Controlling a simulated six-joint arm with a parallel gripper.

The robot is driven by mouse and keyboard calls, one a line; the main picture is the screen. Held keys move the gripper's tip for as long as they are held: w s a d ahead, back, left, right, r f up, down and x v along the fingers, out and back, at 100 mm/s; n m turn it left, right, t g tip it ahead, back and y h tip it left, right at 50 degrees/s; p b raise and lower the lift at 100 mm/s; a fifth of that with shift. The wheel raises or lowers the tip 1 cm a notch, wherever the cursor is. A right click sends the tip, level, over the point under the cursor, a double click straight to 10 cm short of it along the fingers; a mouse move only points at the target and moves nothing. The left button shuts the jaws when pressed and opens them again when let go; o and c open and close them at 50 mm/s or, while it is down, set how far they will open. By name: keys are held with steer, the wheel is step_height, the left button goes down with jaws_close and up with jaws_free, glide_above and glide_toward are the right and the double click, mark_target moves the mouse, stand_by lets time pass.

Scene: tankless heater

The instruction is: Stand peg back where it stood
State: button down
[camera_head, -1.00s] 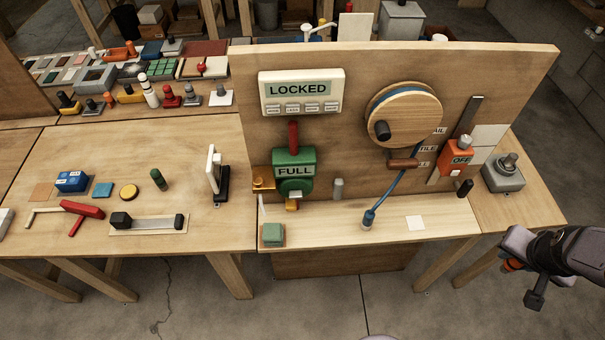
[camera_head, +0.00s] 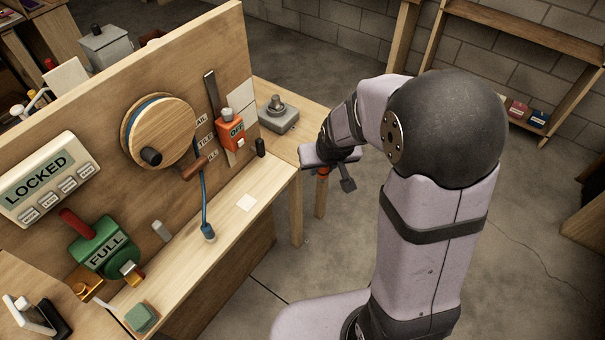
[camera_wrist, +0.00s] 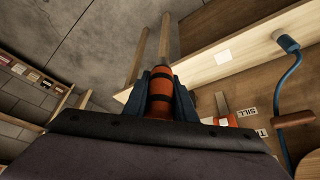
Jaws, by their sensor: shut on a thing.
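My gripper (camera_head: 323,166) hangs in the air off the right end of the workbench in the head view. In the wrist view its two dark fingers (camera_wrist: 163,82) are shut on an orange peg (camera_wrist: 160,96) with dark bands. A small orange part of the peg (camera_head: 323,173) shows below the gripper in the head view. The peg's lower end and its exact tilt are hard to tell. A white square (camera_head: 246,203) lies bare on the front ledge (camera_head: 222,226), left of and apart from my gripper. It also shows in the wrist view (camera_wrist: 223,57).
An upright board (camera_head: 100,110) carries a wooden wheel (camera_head: 159,129), a green FULL box (camera_head: 103,250) and an orange OFF switch (camera_head: 231,130). A short black post (camera_head: 260,147) stands near the ledge's right end. The floor beside the bench is clear.

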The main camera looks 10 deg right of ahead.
steer(key=w+a+f+n+y+b, duration=0.1)
steer(key=w+a+f+n+b, duration=0.2)
steer(key=w+a+f, duration=1)
steer(key=shift+w+a+f+n+y+b, duration=0.4)
steer(key=shift+w+b, duration=0.35)
steer(key=shift+w, duration=0.4)
steer(key=shift+f+b, duration=2.55)
steer(key=shift+f, duration=0.4)
steer(key=shift+f+b, duration=0.45)
steer(key=shift+f, duration=0.15)
steer(key=c, duration=1.4)
jaws_free()
steer(key=shift+b+v, duration=0.95)
steer(key=shift+v, duration=2.7)
